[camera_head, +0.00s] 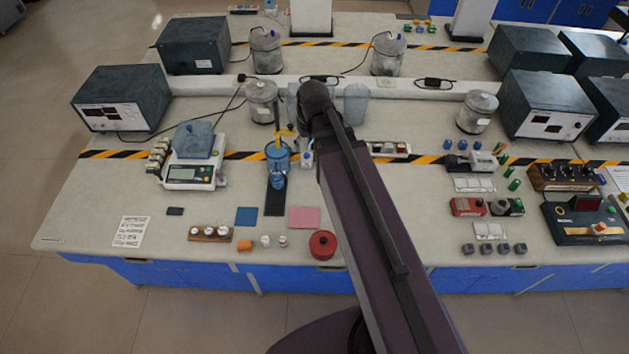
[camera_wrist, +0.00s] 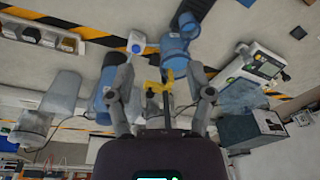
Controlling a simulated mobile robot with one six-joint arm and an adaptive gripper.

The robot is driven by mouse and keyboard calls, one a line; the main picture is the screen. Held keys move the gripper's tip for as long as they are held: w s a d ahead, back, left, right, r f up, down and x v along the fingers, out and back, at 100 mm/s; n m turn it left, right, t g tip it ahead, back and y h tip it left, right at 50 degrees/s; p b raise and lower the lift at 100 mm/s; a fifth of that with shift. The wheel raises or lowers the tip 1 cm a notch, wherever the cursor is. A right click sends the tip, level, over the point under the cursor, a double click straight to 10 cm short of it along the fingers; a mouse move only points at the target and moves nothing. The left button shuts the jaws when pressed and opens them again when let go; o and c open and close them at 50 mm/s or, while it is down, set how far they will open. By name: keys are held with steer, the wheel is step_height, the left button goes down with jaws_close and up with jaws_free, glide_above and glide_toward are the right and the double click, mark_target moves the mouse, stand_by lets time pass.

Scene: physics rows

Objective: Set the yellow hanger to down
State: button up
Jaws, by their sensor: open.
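The yellow hanger (camera_head: 284,132) is a small yellow piece at the top of a thin dark upright, above a blue vessel (camera_head: 277,157). In the wrist view the yellow hanger (camera_wrist: 154,87) lies between the fingers of my gripper (camera_wrist: 165,76), with the blue vessel (camera_wrist: 176,48) beyond it. The fingers are spread apart, one on each side of the hanger, with visible gaps and no clear contact. In the head view my arm hides most of the gripper. The exact setting of the hanger is too small to tell.
A balance (camera_head: 194,174) stands left of the vessel, and a small blue-capped bottle (camera_head: 307,159) stands close on its right. Grey canisters (camera_head: 262,101) stand behind. A red round container (camera_head: 322,245) and colored pads lie in front.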

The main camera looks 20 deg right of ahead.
steer(key=s+f+m+g+b, duration=0.1)
steer(key=s+f+b, duration=0.3)
steer(key=s, duration=0.4)
steer(key=shift+s+a+f+m+h, duration=0.2)
steer(key=shift+s+f+m+h, duration=0.1)
steer(key=shift+f+m+h, duration=0.1)
steer(key=shift+s, duration=0.1)
